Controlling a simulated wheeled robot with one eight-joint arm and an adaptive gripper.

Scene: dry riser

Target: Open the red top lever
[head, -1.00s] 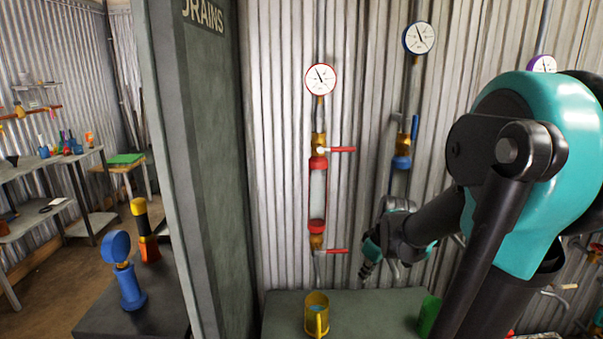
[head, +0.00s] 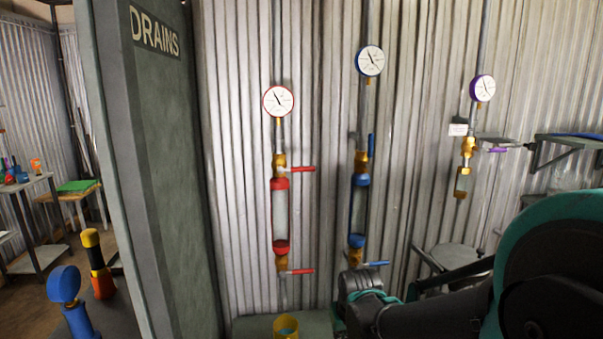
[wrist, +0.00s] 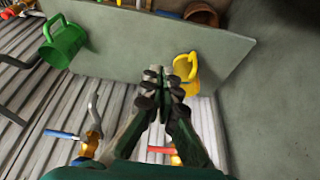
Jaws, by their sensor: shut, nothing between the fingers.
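The red top lever (head: 302,169) sticks out horizontally to the right from a brass valve (head: 279,166), on the red pipe below the red-rimmed gauge (head: 278,101). A second red lever (head: 297,271) sits lower on that pipe, also horizontal. My gripper (wrist: 165,75) is shut and empty in the wrist view, with the yellow mug just beyond its fingertips. In the head view my wrist is low and right of the red pipe, and the fingers are not clearly visible. A red handle (wrist: 160,150) shows behind the fingers in the wrist view; I cannot tell which lever it is.
The blue pipe to the right has an upright top lever (head: 371,145) and a horizontal lower lever (head: 376,263). A yellow mug (wrist: 186,68) and a green mug (wrist: 64,42) stand on the bench. The grey drains panel (head: 150,160) stands at the left.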

